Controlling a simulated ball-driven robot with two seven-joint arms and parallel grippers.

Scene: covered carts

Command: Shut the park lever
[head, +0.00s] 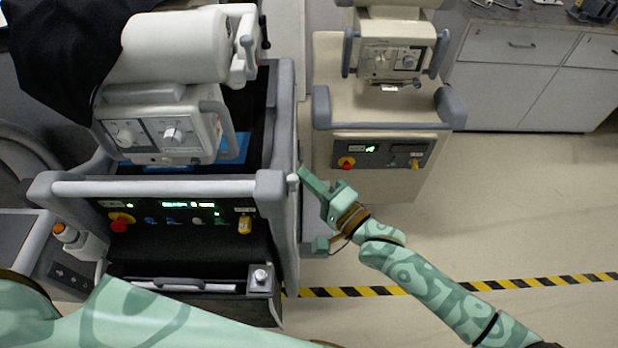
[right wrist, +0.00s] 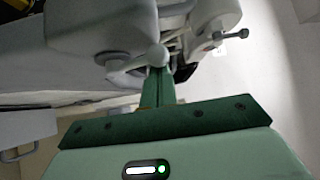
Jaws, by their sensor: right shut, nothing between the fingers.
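A pale lever with a rounded ball end (right wrist: 157,56) shows in the right wrist view, sticking out from the side of the grey cart. I take it to be the park lever. Its small pale tip (head: 293,178) seems to show in the head view at the cart's right side. My right gripper (head: 303,173) is shut and empty beside that side, with its green fingers (right wrist: 158,80) right at the ball end. I cannot tell whether they touch it. My left gripper is not in view.
The near cart (head: 180,187) carries a panel with a red knob (head: 121,221) and a yellow knob (head: 245,224). A second cart (head: 385,190) stands behind my right gripper. Striped floor tape (head: 350,292) runs below. Open floor (head: 530,220) lies to the right.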

